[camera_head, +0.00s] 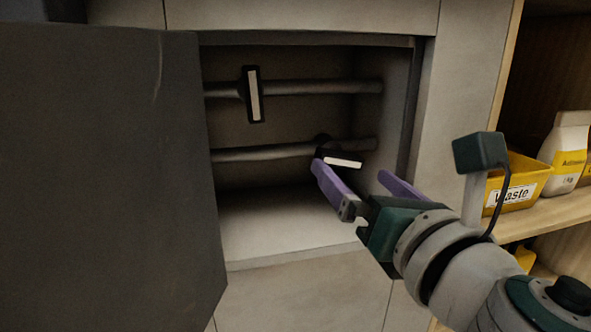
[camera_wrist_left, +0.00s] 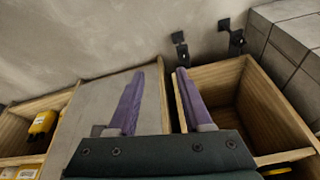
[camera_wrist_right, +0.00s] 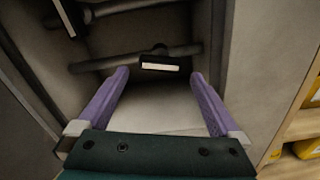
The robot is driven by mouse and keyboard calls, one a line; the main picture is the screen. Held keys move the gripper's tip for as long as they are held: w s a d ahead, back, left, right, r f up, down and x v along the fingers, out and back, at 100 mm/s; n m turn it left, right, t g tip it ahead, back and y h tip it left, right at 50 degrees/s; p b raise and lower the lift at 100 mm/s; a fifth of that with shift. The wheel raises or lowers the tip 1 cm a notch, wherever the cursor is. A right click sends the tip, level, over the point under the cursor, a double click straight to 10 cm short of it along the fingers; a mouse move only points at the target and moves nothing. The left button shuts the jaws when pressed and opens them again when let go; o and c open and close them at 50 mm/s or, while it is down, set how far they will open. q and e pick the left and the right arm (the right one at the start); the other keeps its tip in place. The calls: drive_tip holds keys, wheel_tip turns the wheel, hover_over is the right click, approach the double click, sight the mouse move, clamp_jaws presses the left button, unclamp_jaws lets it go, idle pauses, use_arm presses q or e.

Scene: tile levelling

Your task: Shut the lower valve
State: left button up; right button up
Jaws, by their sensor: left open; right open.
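The lower valve (camera_head: 343,161) sits on the lower pipe (camera_head: 262,153) inside the open cabinet. Its dark handle with a white strip lies close to level, roughly along the pipe and slightly tilted. It also shows in the right wrist view (camera_wrist_right: 160,65), ahead and between the fingers. My right gripper (camera_head: 350,170) is open and empty, its purple fingertips just in front of the handle; I cannot tell whether they touch it. My left gripper (camera_wrist_left: 159,73) is open and empty, seen only in the left wrist view, away from the valve.
The upper valve (camera_head: 254,95) has its handle upright across the upper pipe (camera_head: 315,87). The dark cabinet door (camera_head: 105,165) stands open at left. At right, a shelf holds a yellow waste bin (camera_head: 517,182) and a white bag (camera_head: 566,150). Wooden boxes (camera_wrist_left: 275,110) and hooks lie near my left gripper.

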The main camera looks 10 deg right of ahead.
sight(343, 163)
drive_tip(key=shift+w+b, duration=0.5)
drive_tip(key=shift+w, duration=1.6)
drive_tip(key=shift+c, duration=0.2)
drive_tip(key=c, duration=1.2)
drive_tip(key=shift+m, duration=0.4)
drive_tip(key=m, duration=0.6)
drive_tip(key=shift+f, duration=0.1)
drive_tip(key=m+p, duration=0.1)
drive_tip(key=m, duration=0.6)
